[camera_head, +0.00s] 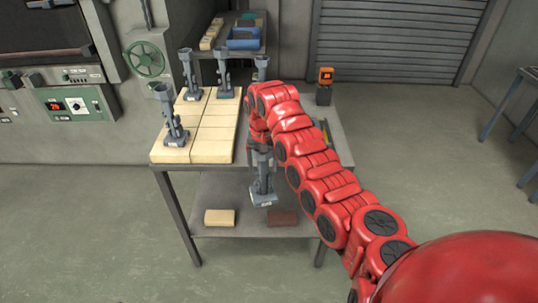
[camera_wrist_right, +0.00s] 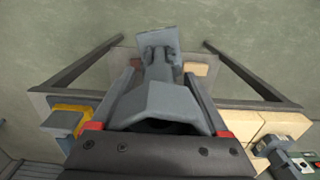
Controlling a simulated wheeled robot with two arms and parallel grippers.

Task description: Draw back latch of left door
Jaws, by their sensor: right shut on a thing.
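Grey-green oven cabinets (camera_head: 108,80) stand at the left, with a dark door panel (camera_head: 40,32) cut off by the picture's edge. A green handwheel (camera_head: 145,58) is on the cabinet front. I cannot make out a left door latch. My right gripper (camera_head: 260,150) is shut on a grey casting (camera_head: 262,182), held in front of the table's near edge, square base down. In the right wrist view the casting (camera_wrist_right: 165,95) sits between the two fingers of the gripper (camera_wrist_right: 155,122). My left gripper is not in view.
Several similar grey castings (camera_head: 174,125) stand on pale blocks (camera_head: 208,128) on the table. The lower shelf (camera_head: 240,188) carries a tan block (camera_head: 219,217) and a brown block (camera_head: 283,217). Floor at left is clear.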

